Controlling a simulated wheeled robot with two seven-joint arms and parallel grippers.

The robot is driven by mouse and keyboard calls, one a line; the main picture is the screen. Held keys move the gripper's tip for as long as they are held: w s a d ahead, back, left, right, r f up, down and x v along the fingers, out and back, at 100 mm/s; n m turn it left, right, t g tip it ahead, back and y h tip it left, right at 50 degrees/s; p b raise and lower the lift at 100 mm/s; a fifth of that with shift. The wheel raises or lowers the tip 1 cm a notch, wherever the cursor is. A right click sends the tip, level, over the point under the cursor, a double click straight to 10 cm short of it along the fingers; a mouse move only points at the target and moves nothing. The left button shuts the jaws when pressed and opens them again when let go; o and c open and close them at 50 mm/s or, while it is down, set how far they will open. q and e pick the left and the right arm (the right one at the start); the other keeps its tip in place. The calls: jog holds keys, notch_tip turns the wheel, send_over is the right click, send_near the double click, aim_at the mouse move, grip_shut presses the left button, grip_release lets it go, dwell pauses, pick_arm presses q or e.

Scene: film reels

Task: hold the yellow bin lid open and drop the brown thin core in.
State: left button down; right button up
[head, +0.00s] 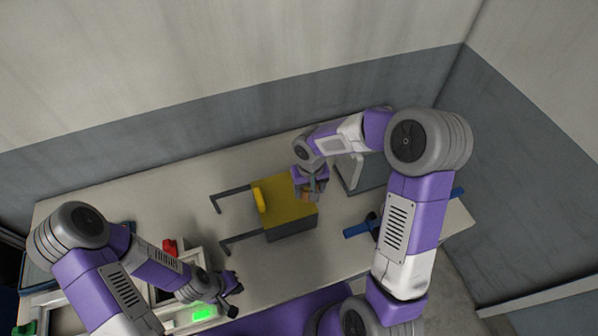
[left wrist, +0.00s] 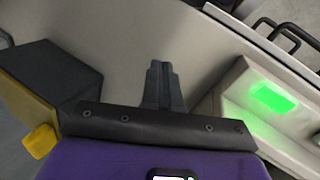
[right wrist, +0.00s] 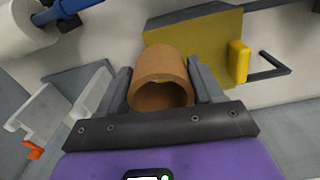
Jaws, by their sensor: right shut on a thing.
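The yellow lid (head: 285,188) lies closed on its dark grey bin (head: 291,232) in the middle of the table, with a raised yellow handle (head: 261,199) on its left side. My right gripper (right wrist: 161,85) is shut on the brown core (right wrist: 158,65), a short hollow tube with its open end toward the wrist camera. In the head view it holds the core over the lid's right part, mostly hidden by the gripper. My left gripper (left wrist: 164,75) has its fingers together and empty, left of and in front of the bin. The bin's side (left wrist: 55,85) shows in the left wrist view.
Dark bent bars (head: 235,192) stand left of the bin. A pale unit with a lit green panel (head: 203,313) is by my left gripper. A blue rod with a white roll (right wrist: 22,30) and a white bracket with an orange tip (right wrist: 50,115) lie right of the bin.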

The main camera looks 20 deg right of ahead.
pick_arm(q)
jog(key=shift+w+f, duration=0.15)
jog(key=shift+f, duration=0.05)
pick_arm(e)
jog(key=w+d+r+m, duration=0.1)
jog(key=w+d+m, duration=0.4)
jog(key=w+d, duration=0.3)
jog(key=d, duration=0.4)
pick_arm(q)
jog(key=c, duration=1.8)
grip_release()
pick_arm(e)
jog(key=shift+r, duration=0.1)
